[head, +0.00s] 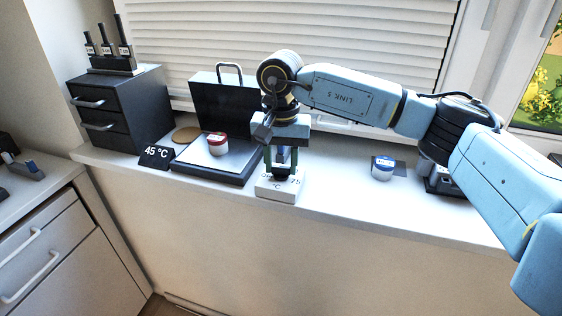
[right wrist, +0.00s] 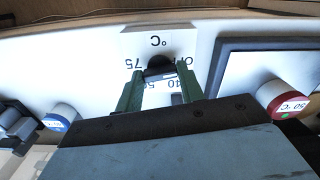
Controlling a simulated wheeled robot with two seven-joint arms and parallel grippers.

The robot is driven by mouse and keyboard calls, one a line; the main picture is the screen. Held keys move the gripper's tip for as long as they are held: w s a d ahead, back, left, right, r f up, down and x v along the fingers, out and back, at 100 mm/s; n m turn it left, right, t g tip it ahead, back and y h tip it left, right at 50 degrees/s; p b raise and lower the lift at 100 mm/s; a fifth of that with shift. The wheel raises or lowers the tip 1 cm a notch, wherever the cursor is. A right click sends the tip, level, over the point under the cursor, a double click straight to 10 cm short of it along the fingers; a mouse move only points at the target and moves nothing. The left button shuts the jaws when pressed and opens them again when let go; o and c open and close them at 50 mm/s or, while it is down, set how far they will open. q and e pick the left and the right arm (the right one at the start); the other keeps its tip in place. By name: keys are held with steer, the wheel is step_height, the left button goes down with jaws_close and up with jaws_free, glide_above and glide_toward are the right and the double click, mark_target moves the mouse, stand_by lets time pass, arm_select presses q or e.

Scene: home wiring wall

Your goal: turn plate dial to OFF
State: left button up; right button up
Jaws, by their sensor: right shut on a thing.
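The plate dial is a dark knob (right wrist: 160,66) on a white box (head: 281,190) at the front of the sill. The box carries OFF, 40, 75 and °C marks, seen upside down in the right wrist view. My right gripper (head: 282,168) points down over the box, its green fingers (right wrist: 160,80) shut on the knob from both sides. The knob's pointer is hidden or too small to read. The plate (head: 244,173), black with a light top, lies left of the box and bears a red-capped jar (head: 218,144). My left gripper is out of view.
A black panel with a handle (head: 225,95) stands behind the plate. A 45 °C sign (head: 156,157) and black drawers (head: 122,108) are left. A blue-capped jar (head: 382,168) stands right on the sill. Blinds (head: 330,40) hang behind my right arm.

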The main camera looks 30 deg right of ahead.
mark_target(281, 167)
steer(key=shift+r, duration=0.1)
steer(key=o, duration=1)
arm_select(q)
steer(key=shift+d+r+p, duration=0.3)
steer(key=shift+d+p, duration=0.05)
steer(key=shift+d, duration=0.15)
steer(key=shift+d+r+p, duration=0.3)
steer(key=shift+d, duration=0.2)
arm_select(e)
step_height(281, 167, up, 13)
steer(key=shift+r, duration=0.15)
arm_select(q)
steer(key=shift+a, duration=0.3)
